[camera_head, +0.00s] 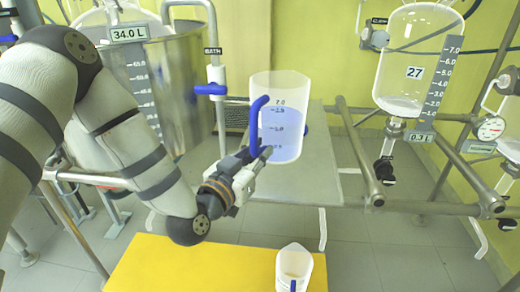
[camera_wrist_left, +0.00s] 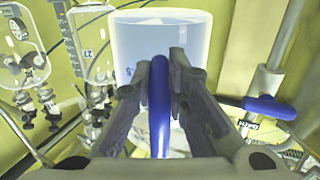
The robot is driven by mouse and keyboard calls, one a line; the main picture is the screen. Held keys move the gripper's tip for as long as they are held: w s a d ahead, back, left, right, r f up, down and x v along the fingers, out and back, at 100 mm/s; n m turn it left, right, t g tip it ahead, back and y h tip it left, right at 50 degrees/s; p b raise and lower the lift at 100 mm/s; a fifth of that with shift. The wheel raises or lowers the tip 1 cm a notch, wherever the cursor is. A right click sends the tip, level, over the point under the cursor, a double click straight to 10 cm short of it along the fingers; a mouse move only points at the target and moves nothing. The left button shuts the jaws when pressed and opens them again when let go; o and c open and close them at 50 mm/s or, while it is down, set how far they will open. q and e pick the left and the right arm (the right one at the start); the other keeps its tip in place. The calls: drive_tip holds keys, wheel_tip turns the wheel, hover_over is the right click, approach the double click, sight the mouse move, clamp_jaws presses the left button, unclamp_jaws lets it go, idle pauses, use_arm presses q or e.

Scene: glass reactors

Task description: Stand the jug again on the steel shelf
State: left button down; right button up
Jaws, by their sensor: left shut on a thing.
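The jug (camera_head: 282,118) is a clear graduated vessel with a blue handle and pale blue liquid inside. It is upright over the steel shelf (camera_head: 305,185), a grey plate; I cannot tell whether its base touches the plate. My left gripper (camera_head: 258,157) is shut on the lower part of the blue handle. In the left wrist view, the handle (camera_wrist_left: 160,110) runs between the two fingers (camera_wrist_left: 160,75), with the jug (camera_wrist_left: 160,45) behind it. My right gripper is not in view.
A small white beaker (camera_head: 293,265) stands at the yellow surface (camera_head: 200,268) in front. A large steel vessel (camera_head: 180,75) is left of the shelf. Pipe rails (camera_head: 365,165) and a glass reactor (camera_head: 415,60) are on the right. The shelf's front part is bare.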

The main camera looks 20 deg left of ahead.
use_arm(q)
drive_tip(key=w+f, duration=0.2)
drive_tip(key=w+f+b, duration=0.1)
drive_tip(key=w+f, duration=0.1)
drive_tip(key=w+f+b, duration=0.1)
drive_tip(key=w+f, duration=0.1)
drive_tip(key=shift+w+d, duration=0.3)
drive_tip(key=shift+w, duration=0.1)
drive_tip(key=shift+w+f, duration=0.25)
drive_tip(key=shift+w, duration=0.25)
drive_tip(key=f, duration=0.1)
drive_tip(key=f+b, duration=0.1)
drive_tip(key=f, duration=0.1)
drive_tip(key=shift+w+f, duration=0.2)
drive_tip(key=shift+f, duration=0.05)
drive_tip(key=shift+d+r, duration=0.1)
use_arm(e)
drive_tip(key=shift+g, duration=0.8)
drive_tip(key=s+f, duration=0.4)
use_arm(q)
drive_tip(key=c, duration=1.9)
unclamp_jaws()
drive_tip(key=shift+f, duration=0.35)
drive_tip(key=o, duration=0.3)
drive_tip(key=shift+s, duration=0.1)
